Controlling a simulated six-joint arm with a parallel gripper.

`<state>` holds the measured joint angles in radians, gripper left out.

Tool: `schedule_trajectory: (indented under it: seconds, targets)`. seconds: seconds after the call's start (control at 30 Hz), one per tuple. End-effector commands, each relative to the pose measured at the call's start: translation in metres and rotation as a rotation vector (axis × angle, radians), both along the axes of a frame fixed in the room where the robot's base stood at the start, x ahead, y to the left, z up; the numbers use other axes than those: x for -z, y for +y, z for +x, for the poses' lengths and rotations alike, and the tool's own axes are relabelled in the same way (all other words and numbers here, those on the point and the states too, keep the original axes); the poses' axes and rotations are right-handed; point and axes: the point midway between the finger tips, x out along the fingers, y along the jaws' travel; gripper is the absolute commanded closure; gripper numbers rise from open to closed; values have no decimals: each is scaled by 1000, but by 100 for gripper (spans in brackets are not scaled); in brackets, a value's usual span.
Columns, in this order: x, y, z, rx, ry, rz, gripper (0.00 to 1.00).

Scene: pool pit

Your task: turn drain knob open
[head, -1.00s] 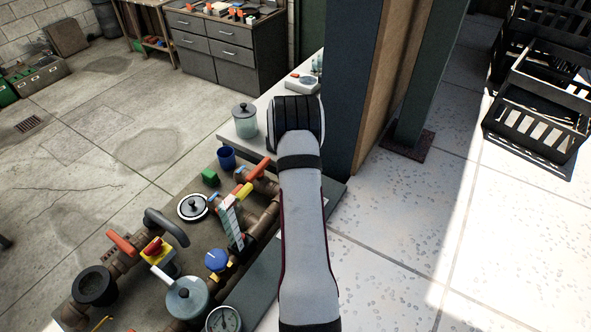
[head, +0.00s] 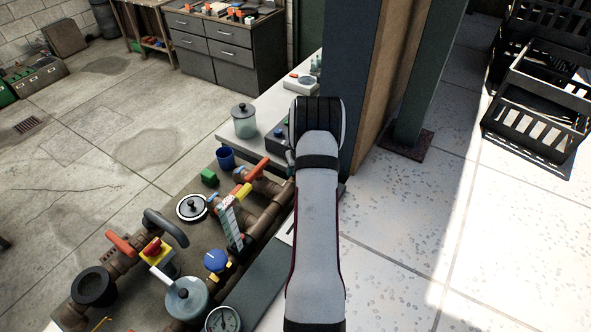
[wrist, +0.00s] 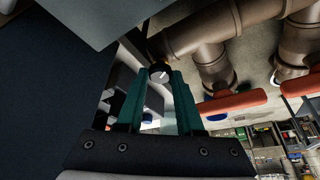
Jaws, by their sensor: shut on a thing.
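In the wrist view, a small dark round knob (wrist: 159,73) with a white pointer mark sits between the tips of my gripper's two teal fingers. My gripper (wrist: 160,79) is shut on this knob, and the pointer mark looks slanted. I cannot read any label that says it is the drain knob. In the head view, a dark control box (head: 279,145) with small coloured knobs stands on the pale bench, partly behind my arm. My arm hides most of the gripper and the held knob there.
Brown pipes (head: 265,220) with a red-handled valve (head: 122,243) and a yellow-and-red switch (head: 155,250) lie left of my arm. A lidded glass jar (head: 244,123) stands on the bench. A dark post (head: 352,80) rises close right of my wrist.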

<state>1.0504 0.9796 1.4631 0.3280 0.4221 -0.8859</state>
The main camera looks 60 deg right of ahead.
Motion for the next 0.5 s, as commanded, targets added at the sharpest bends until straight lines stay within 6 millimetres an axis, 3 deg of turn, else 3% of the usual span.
schedule_trajectory:
  seconds: [0.5]
  targets:
    - [1, -5, -2, -488, -1, 0, 100]
